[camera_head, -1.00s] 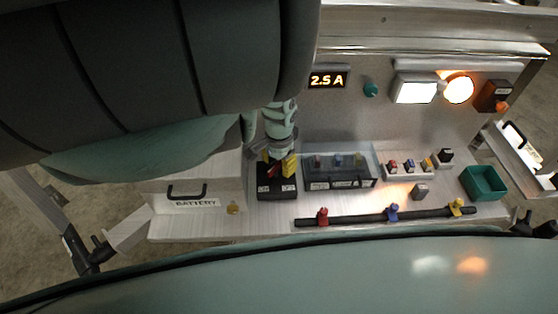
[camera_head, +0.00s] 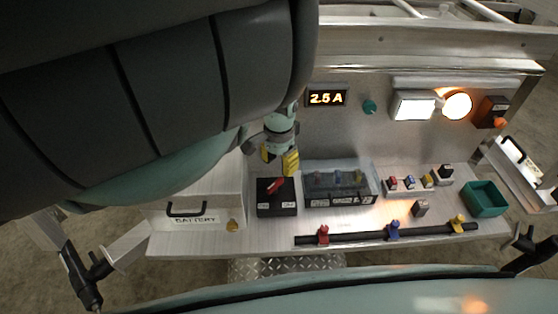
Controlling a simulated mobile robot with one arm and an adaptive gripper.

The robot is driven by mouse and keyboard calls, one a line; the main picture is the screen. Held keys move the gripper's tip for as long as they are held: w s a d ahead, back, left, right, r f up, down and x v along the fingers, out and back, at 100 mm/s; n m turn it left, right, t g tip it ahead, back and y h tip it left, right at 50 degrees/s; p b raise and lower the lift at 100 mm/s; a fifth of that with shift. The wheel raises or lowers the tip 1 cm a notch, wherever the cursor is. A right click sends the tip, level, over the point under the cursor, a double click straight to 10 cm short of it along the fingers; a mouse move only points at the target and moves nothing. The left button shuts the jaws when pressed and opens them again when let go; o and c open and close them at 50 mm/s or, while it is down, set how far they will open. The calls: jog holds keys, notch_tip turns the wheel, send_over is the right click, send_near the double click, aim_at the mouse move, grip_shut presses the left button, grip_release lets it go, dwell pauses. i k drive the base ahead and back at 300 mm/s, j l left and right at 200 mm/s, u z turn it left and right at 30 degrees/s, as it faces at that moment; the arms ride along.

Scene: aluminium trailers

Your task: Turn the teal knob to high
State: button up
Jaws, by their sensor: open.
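The teal knob (camera_head: 369,107) is a small round knob on the upright metal panel, just right of the amber display (camera_head: 326,98), which reads 2.5 A. Its setting marks are too small to read. My gripper (camera_head: 280,160) has yellow fingertips and is open. It hangs in front of the panel, to the left of the knob and lower, apart from it. Below the fingertips is a black switch box with a red lever (camera_head: 276,186); the gripper holds nothing that I can see. My large dark arm hides the left part of the panel.
A clear-lidded box (camera_head: 340,184) stands right of the switch box. A lit white lamp (camera_head: 414,105) and a round lamp (camera_head: 457,106) are right of the knob. A green bin (camera_head: 485,198) sits at the right. A black bar (camera_head: 388,233) with colored clamps lies in front.

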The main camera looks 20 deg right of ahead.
aim_at(369, 107)
jog(key=k, duration=1)
